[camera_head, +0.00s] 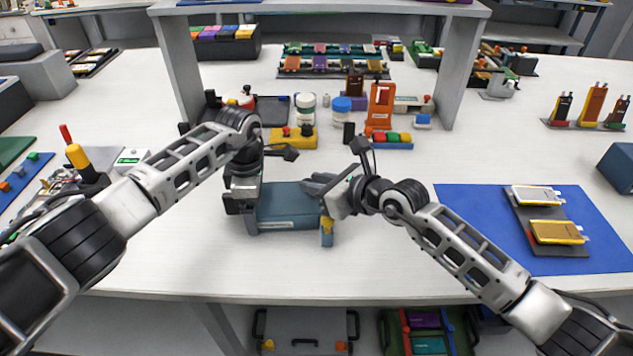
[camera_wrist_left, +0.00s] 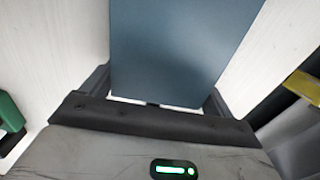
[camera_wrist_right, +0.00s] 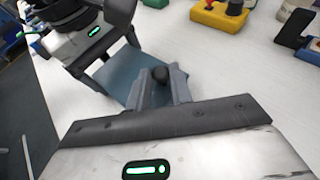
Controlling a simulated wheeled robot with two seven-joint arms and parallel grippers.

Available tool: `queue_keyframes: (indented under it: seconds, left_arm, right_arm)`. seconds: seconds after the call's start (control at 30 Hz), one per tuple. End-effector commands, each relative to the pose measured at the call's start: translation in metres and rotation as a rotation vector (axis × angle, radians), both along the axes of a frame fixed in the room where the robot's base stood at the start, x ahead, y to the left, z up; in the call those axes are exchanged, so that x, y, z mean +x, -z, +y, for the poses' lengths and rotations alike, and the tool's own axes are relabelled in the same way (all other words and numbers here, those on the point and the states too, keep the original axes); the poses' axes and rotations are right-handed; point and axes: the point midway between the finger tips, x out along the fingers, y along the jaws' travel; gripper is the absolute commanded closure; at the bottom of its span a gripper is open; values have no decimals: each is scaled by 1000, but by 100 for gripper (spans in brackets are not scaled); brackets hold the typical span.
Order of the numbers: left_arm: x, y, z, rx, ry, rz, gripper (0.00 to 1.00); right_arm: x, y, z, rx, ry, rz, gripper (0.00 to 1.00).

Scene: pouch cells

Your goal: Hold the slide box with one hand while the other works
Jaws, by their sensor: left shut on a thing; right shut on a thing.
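The slide box (camera_head: 285,203) is a blue-grey flat box on the white table in front of me. My left gripper (camera_head: 250,205) is shut on its left end; the left wrist view shows the box (camera_wrist_left: 182,50) between the fingers.
A blue mat (camera_head: 470,215) with a dark tray of pouch cells (camera_head: 556,231) lies to the right. A yellow block (camera_head: 290,138), jars (camera_head: 305,107) and an orange stand (camera_head: 381,103) are behind the box. The table in front of the box is clear.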

Motion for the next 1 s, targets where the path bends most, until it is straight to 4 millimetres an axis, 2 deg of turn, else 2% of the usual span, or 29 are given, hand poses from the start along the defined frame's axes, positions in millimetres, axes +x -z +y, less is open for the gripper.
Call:
queue_keyframes:
  seconds: [0.13, 0.3, 0.5, 0.63, 0.93, 0.97, 1.0]
  left_arm:
    - [1, -1, 1, -1, -1, -2, 43]
    - [1, -1, 1, -1, -2, -2, 43]
    - [1, -1, 1, 0, -2, -2, 43]
    - [1, -1, 1, 0, -2, -2, 43]
    - [1, -1, 1, 0, -2, -3, 43]
    - [1, -1, 1, 0, -3, -3, 43]
    - [1, -1, 1, 0, -2, -3, 43]
  right_arm:
    - [0, 2, -30, -8, 4, 4, 100]
    - [-2, 3, -81, -9, 6, 6, 100]
    - [-2, 3, -118, -7, 4, 5, 100]
    - [-3, 2, -127, -4, 3, 3, 100]
    - [-3, 1, -128, -4, 2, 1, 100]
    - [-3, 1, -128, -4, 2, 1, 73]
    - [-3, 1, -128, -4, 1, 2, 62]
